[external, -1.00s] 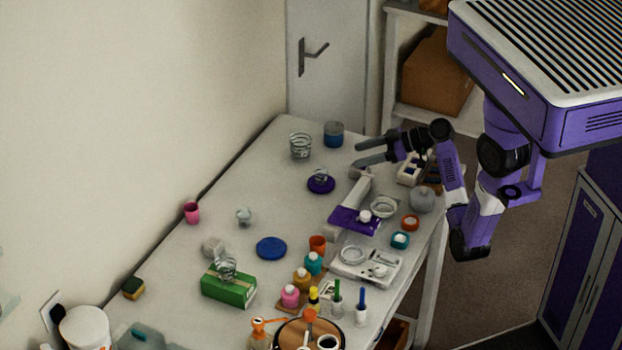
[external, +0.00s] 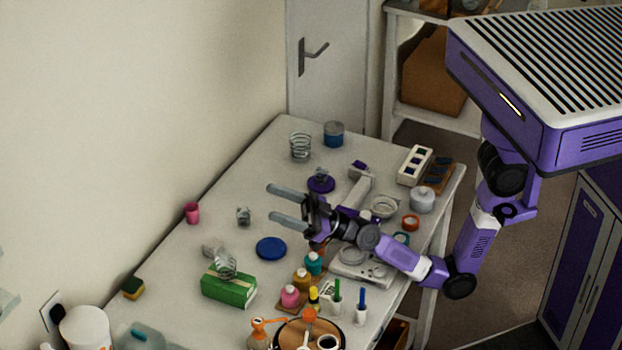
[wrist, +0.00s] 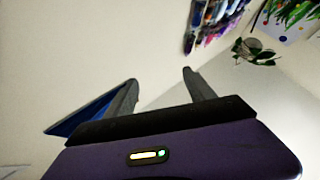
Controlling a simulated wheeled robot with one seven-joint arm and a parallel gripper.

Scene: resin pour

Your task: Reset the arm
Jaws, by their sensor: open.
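My gripper (external: 279,206) is open, its two grey fingers apart with nothing between them. In the external view it is above the middle of the table (external: 245,186), pointing left. In the wrist view the fingers (wrist: 160,88) spread against the pale wall, and a blue shape shows beside the left finger. My forearm and wrist cover part of the purple-and-white stand and the white tray (external: 352,268).
The table holds glass jars (external: 300,147), a blue lid (external: 271,248), a pink cup (external: 192,212), a green box (external: 229,287) and several small bottles (external: 290,296). A potted plant (wrist: 258,52) shows in the wrist view. The table's left middle is fairly clear.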

